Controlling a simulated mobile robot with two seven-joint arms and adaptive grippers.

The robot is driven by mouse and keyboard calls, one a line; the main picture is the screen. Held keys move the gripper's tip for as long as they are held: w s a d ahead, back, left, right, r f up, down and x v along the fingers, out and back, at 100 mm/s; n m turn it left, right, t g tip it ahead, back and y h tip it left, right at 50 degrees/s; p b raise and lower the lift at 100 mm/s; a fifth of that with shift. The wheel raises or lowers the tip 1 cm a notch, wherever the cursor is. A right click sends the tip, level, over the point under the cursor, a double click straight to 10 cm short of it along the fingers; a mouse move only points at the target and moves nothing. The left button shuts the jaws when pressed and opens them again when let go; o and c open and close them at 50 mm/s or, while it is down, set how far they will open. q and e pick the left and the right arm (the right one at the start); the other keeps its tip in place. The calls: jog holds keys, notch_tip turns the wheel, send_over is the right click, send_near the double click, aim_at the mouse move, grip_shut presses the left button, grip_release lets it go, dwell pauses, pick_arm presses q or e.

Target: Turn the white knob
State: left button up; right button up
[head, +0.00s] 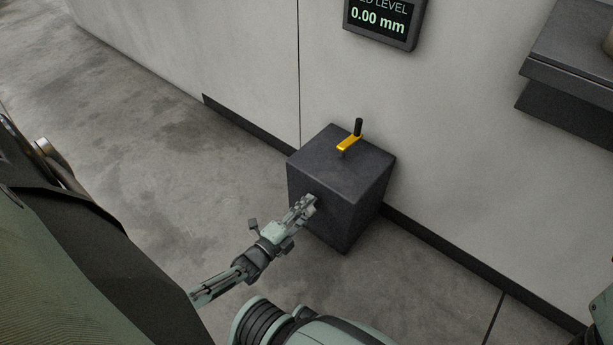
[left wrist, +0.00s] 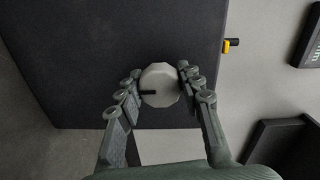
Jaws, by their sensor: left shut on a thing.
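The white knob (left wrist: 162,79) shows in the left wrist view as a pale faceted disc with a black pointer mark toward the picture's left. It is on the face of a dark box (head: 340,185). My left gripper (left wrist: 158,86) has its two fingers on either side of the knob and is shut on it. In the head view my left gripper (head: 308,203) reaches the box's front left face, and the knob is hidden behind the fingers there. My right gripper does not show.
A yellow crank (head: 349,143) with a black handle stands on top of the box. A wall display (head: 383,20) reads 0.00 mm. A dark ledge (head: 575,60) juts from the wall at the right. The concrete floor (head: 150,150) at left is clear.

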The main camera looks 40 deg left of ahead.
pick_arm(q)
jog(key=shift+m, duration=0.9)
jog(key=o, duration=1.2)
jog(key=shift+s, duration=0.1)
jog(key=s, duration=1.1)
jog(key=shift+s+a+r, duration=0.15)
jog(key=shift+s+a, duration=0.2)
jog(key=shift+s, duration=0.05)
